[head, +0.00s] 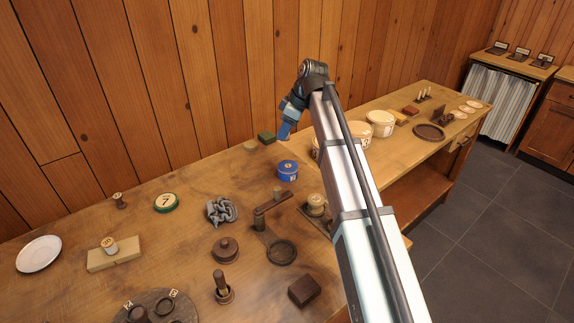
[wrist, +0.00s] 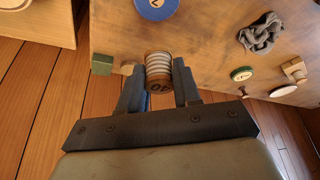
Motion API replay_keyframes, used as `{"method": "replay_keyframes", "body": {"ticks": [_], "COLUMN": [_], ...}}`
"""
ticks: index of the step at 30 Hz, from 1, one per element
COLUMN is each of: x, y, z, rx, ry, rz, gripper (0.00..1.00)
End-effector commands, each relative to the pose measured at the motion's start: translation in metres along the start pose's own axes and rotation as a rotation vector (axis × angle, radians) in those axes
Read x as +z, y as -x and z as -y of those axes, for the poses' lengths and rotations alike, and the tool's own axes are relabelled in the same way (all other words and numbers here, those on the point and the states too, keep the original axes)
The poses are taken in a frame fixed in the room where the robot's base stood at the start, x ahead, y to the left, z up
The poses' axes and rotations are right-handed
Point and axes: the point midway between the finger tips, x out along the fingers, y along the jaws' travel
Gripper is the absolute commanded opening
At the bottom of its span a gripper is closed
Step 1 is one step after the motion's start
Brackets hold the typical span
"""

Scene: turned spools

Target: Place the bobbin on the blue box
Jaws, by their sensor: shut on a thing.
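My gripper (head: 284,131) is at the back edge of the table, near the wooden wall. In the wrist view my gripper (wrist: 159,88) is shut on a bobbin (wrist: 159,70) with pale ringed thread and a wooden end bearing dark marks. The bobbin sits between the two fingers; I cannot make it out in the head view. The blue box (head: 288,172) is a round, lidded tin with a pale label, standing on the table in front of my gripper. Its blue lid (wrist: 156,7) shows at the top of the wrist view, apart from the bobbin.
A green block (head: 266,137) lies beside my gripper at the back edge. Pale tubs (head: 380,123) stand to the right, partly behind my arm. A grey knotted coil (head: 221,211) and a green round tin (head: 166,203) lie to the left. Wooden pieces crowd the front.

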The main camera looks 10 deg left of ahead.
Motion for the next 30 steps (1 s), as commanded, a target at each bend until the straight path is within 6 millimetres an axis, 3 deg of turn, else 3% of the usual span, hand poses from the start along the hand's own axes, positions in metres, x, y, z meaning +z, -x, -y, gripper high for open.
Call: {"method": "replay_keyframes", "body": {"ticks": [5, 15, 30], "x": [0.013, 0.032, 0.048], "y": [0.002, -0.043, -0.084], "z": [0.008, 0.008, 0.007], "rx": [0.001, 0.001, 0.002], "ry": [-0.004, -0.005, -0.004], "rz": [0.0, 0.001, 0.0], "gripper": [0.04, 0.04, 0.04]}}
